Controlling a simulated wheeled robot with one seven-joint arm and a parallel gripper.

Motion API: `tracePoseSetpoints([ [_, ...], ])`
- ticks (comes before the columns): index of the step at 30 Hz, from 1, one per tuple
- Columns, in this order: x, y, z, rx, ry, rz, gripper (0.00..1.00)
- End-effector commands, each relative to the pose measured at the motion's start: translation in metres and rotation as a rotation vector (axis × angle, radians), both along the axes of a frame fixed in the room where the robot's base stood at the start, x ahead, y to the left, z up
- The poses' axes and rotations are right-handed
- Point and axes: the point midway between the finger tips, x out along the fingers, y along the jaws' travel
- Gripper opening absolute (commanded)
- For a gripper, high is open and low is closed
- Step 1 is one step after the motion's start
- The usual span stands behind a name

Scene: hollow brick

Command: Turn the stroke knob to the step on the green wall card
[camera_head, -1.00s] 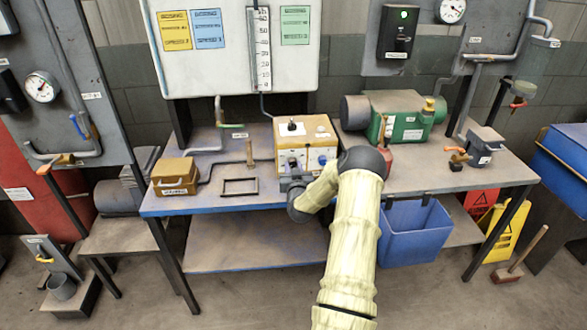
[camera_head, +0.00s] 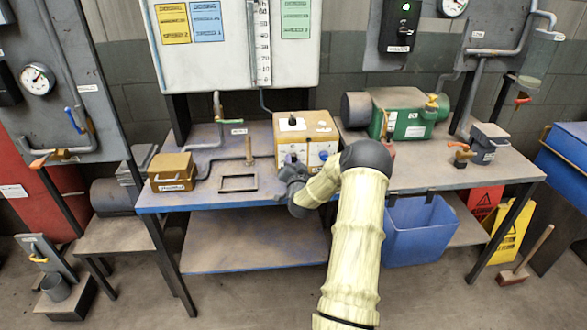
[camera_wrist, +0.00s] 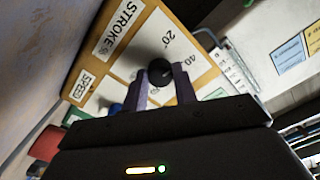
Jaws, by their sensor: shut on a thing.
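The control box (camera_head: 307,128), tan with a white front panel, stands on the bench below the white board. In the wrist view its panel (camera_wrist: 185,48) carries a STROKE label (camera_wrist: 118,27) and the step marks 20 and 40. The black stroke knob (camera_wrist: 158,71) sits between the fingertips of my gripper (camera_wrist: 161,84), which is shut on it. In the head view my gripper (camera_head: 291,168) is at the box's front left and hides the knob. The green wall card (camera_head: 296,18) hangs at the board's upper right; its writing is too small to read.
A SPEED label (camera_wrist: 83,86) and a blue knob (camera_wrist: 116,108) are beside the stroke section. Yellow (camera_head: 173,23) and blue (camera_head: 206,21) cards hang left of the green one. A green pump (camera_head: 403,113) stands right of the box, and an empty frame (camera_head: 238,183) lies to its left.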

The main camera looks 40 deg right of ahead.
Motion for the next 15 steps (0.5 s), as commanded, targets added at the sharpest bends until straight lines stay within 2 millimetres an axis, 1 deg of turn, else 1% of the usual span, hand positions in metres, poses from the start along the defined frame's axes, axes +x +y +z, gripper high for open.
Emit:
tracePoseSetpoints([
  [1,-0.0007,-0.0011,-0.0029,0.036,-0.024,-0.003,0.05],
  [9,-0.0004,-0.0004,-0.0019,0.231,-0.143,-0.001,0.05],
  [15,-0.0007,-0.0007,-0.0014,0.328,-0.200,-0.002,0.05],
])
